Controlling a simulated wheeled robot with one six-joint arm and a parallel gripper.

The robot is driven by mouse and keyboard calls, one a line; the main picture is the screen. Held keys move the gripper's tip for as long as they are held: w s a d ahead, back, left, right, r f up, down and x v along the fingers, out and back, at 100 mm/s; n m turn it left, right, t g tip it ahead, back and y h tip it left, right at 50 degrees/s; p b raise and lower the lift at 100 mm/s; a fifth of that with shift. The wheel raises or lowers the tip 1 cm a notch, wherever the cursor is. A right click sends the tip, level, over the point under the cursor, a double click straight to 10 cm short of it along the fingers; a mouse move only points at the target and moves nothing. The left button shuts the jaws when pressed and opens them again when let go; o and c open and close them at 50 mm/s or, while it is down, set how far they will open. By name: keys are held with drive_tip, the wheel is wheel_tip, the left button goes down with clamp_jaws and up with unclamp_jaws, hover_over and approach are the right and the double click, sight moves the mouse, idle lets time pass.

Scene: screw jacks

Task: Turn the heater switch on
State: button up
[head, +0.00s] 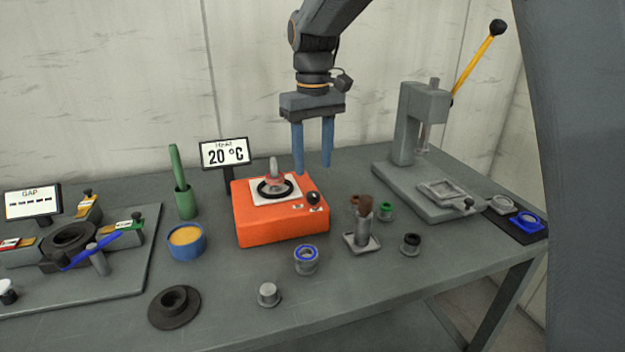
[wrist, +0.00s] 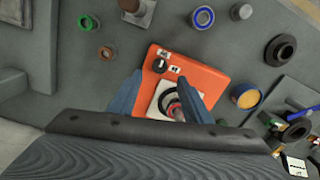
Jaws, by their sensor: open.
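The heater is an orange box (head: 268,226) on the grey table, with a white plate on top that holds a black ring (head: 262,188) around a reddish and grey post. Its switch is a black knob (head: 313,198) at the front right of its top, with small white labels beside it. The knob also shows in the wrist view (wrist: 159,66). In the wrist view the fingers (wrist: 160,95) straddle part of the orange box.
A press (head: 412,125) with a yellow lever stands at the right. A blue cup (head: 186,243) and a green holder (head: 185,200) stand left of the heater. Several small rings and a post (head: 363,228) stand to its right and front. A gauge fixture (head: 70,245) fills the left.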

sight(313, 194)
drive_tip(key=shift+f+p, duration=0.6)
drive_tip(key=shift+f, duration=3.2)
drive_tip(key=c, duration=1.1)
